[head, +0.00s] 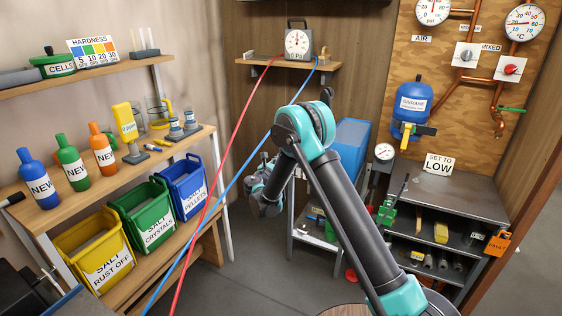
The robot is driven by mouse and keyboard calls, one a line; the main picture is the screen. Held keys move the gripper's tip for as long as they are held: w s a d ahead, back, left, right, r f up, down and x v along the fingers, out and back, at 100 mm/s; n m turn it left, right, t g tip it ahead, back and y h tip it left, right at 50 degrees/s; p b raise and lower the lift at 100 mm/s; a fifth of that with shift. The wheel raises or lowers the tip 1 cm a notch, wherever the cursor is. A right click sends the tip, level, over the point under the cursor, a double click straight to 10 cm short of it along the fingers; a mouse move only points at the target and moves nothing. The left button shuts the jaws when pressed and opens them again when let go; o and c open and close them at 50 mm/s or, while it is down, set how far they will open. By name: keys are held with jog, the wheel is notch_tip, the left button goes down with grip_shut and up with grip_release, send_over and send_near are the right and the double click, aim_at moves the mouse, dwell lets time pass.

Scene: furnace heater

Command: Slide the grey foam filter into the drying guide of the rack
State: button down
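I cannot make out a grey foam filter or a drying guide in the head view. My arm rises from the bottom right to a teal elbow in the middle, then bends back down to the left. Its far links (265,190) show in front of the back wall, left of a low metal stand (305,240). No fingertips of my gripper can be made out there. A blue box (352,145) stands partly behind my arm. Which piece of furniture is the rack is not clear.
At left, a wooden bench (75,195) holds bottles, with yellow (92,245), green (145,212) and blue (187,188) bins below. Red (235,135) and blue (250,165) hoses cross the room. A grey cabinet (465,195) stands right. Some floor (240,255) is clear.

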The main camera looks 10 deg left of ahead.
jog(key=shift+w, duration=0.25)
jog(key=shift+w+d, duration=0.1)
jog(key=shift+x, duration=2.1)
jog(key=shift+w, duration=0.1)
jog(key=shift+x, duration=2.15)
jog(key=shift+w+d, duration=0.1)
jog(key=shift+x, duration=2.15)
jog(key=shift+f, duration=0.15)
